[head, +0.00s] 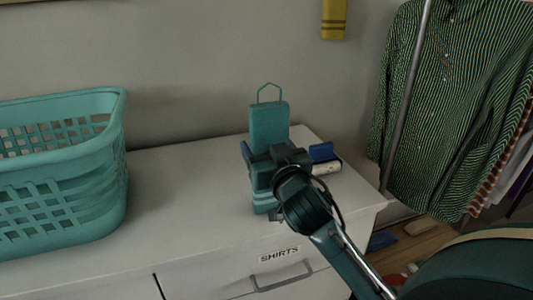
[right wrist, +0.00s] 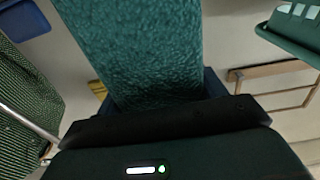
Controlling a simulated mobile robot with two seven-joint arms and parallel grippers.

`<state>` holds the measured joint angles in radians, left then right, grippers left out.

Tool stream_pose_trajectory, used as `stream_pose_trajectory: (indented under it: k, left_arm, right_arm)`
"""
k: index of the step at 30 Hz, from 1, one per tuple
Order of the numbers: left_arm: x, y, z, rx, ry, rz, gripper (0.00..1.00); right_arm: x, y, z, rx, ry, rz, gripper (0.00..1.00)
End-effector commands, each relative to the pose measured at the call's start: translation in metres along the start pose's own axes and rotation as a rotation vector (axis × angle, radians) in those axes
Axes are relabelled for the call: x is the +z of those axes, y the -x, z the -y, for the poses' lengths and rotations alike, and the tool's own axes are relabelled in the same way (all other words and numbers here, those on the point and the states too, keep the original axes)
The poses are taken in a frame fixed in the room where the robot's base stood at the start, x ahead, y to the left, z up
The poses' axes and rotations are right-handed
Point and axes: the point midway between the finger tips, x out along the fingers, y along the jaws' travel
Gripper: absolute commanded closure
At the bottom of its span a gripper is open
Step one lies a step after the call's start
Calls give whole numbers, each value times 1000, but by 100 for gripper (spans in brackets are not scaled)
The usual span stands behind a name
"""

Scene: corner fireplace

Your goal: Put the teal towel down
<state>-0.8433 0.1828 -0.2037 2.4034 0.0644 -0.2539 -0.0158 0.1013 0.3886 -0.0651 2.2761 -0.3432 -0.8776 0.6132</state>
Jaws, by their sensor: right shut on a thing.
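The teal towel (head: 268,124) stands upright in the head view, with a thin loop at its top. My right gripper (head: 262,165) is shut on it around the middle, and a lower teal part shows below the jaws. The towel also fills the upper middle of the right wrist view (right wrist: 135,50), between the dark blue fingers. It is over the white dresser top (head: 185,190), near the front edge. I cannot tell whether its lower end touches the top. My left gripper is not in view.
A teal laundry basket (head: 60,205) stands on the dresser's left. A blue and white item (head: 326,166) lies just right of the gripper. Striped shirts (head: 450,90) hang at the right. The drawer labelled SHIRTS (head: 280,255) is below. Dresser top between basket and towel is clear.

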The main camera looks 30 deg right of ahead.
Motion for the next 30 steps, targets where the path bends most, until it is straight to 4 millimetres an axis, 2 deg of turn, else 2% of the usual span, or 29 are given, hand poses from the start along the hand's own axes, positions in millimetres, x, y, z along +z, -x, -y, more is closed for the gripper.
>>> stream_pose_trajectory:
  k: [11, 12, 20, 30]
  left_arm:
    - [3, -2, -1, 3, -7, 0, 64]
    - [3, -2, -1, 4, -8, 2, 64]
    - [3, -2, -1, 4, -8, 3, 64]
    - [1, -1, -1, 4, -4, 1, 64]
  right_arm:
    - [6, 0, 0, -1, 0, -3, 72]
    - [6, 0, 0, -1, 0, -1, 29]
    - [6, 0, 0, -1, 1, -1, 9]
    - [3, 4, 1, -2, -1, -1, 9]
